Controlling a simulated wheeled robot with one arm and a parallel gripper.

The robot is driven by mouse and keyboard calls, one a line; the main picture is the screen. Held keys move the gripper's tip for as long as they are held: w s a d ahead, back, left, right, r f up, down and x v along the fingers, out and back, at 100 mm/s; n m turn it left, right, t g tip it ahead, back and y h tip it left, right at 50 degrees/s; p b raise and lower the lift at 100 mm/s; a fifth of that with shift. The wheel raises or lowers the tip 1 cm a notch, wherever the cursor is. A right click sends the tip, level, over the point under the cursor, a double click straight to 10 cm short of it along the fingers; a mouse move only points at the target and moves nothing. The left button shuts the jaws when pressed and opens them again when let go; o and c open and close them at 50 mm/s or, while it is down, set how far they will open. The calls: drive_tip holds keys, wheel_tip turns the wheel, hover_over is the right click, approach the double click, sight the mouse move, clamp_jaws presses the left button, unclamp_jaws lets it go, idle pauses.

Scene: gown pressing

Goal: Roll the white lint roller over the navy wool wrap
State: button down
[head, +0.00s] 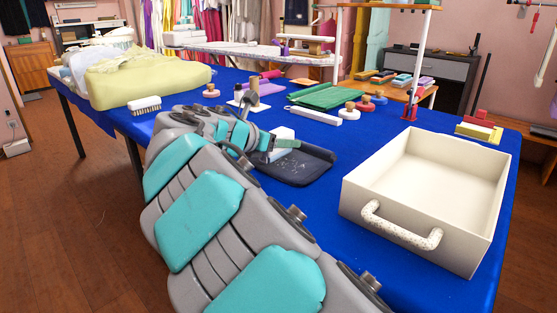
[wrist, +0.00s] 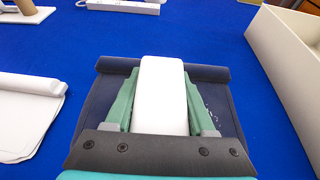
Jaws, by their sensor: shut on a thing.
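The navy wool wrap (head: 306,172) lies on the blue table, with one edge rolled up. Pale lint specks show on it in the head view, and a few lie right of my gripper in the wrist view (wrist: 222,118). My gripper (wrist: 162,85) is shut on the white lint roller (wrist: 162,105), its green fingers on either side of it. The roller also shows partly in the head view (head: 281,136), with my arm hiding some of it. It is over the wrap; I cannot tell whether it touches.
A large cream bin (head: 395,190) with a speckled handle stands right of the wrap. A white cloth (wrist: 25,120) lies left in the wrist view. A brush (head: 145,105), green cloth (head: 318,97) and white power strip (head: 315,116) lie around. Blue table shows bare between them.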

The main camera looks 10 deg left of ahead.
drive_tip(key=shift+s+d, duration=0.3)
drive_tip(key=shift+d, duration=0.25)
drive_tip(key=shift+s+d, duration=0.3)
drive_tip(key=shift+d, duration=0.25)
drive_tip(key=shift+s+d, duration=0.35)
drive_tip(key=shift+d, duration=0.3)
drive_tip(key=shift+s+d, duration=0.4)
drive_tip(key=shift+d, duration=0.25)
drive_tip(key=shift+s+d, duration=0.35)
drive_tip(key=shift+d, duration=0.3)
drive_tip(key=shift+d, duration=0.1)
drive_tip(key=shift+s+d, duration=0.5)
drive_tip(key=shift+d, duration=0.25)
drive_tip(key=shift+w+a, duration=0.1)
drive_tip(key=shift+w+a, duration=0.35)
drive_tip(key=shift+a, duration=0.3)
drive_tip(key=shift+w+a, duration=0.35)
drive_tip(key=shift+a, duration=0.25)
drive_tip(key=shift+w+a, duration=0.35)
drive_tip(key=shift+a, duration=0.3)
